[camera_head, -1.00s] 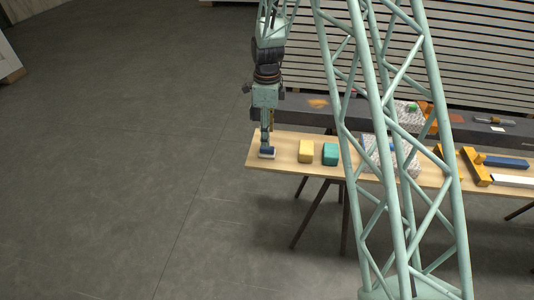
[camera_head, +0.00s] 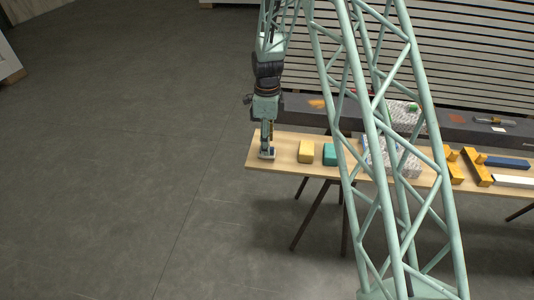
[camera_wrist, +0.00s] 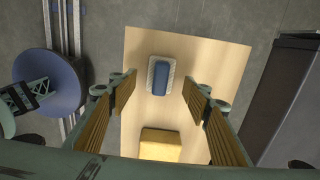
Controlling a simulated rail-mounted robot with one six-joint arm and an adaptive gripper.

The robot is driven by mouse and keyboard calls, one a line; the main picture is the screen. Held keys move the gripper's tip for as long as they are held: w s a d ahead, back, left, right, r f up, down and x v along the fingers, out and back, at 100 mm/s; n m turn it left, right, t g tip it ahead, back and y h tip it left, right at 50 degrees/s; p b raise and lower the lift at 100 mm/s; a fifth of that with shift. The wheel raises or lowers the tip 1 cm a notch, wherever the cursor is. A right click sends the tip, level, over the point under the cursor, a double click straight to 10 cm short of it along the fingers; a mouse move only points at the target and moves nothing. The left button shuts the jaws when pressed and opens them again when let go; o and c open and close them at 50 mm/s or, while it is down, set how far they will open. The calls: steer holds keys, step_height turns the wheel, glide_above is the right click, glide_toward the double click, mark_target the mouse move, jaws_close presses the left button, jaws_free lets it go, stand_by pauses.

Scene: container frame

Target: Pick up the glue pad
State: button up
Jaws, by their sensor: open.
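The glue pad appears to be the small blue block on a pale, textured base (camera_wrist: 161,77), lying near the end of the wooden table. In the head view its pale base (camera_head: 267,156) shows at the table's left end, with its top mostly hidden by my gripper (camera_head: 267,146). In the wrist view my gripper (camera_wrist: 161,92) is open and empty, with one ribbed finger on each side. The pad shows beyond the fingertips, roughly centred between them. I cannot tell the exact height of the gripper above it.
A yellow block (camera_head: 306,151) stands to the right of the pad, and also shows close between the fingers in the wrist view (camera_wrist: 160,144). A teal block (camera_head: 329,154) is further right. A dark beam (camera_head: 300,106) runs behind the wooden table (camera_head: 285,142). Floor left of the table is clear.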

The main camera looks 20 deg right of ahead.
steer(key=shift+w+f+b, duration=0.1)
steer(key=shift+f+b, duration=0.3)
steer(key=shift+f, duration=1.7)
steer(key=shift+c, duration=0.7)
steer(key=c, duration=0.8)
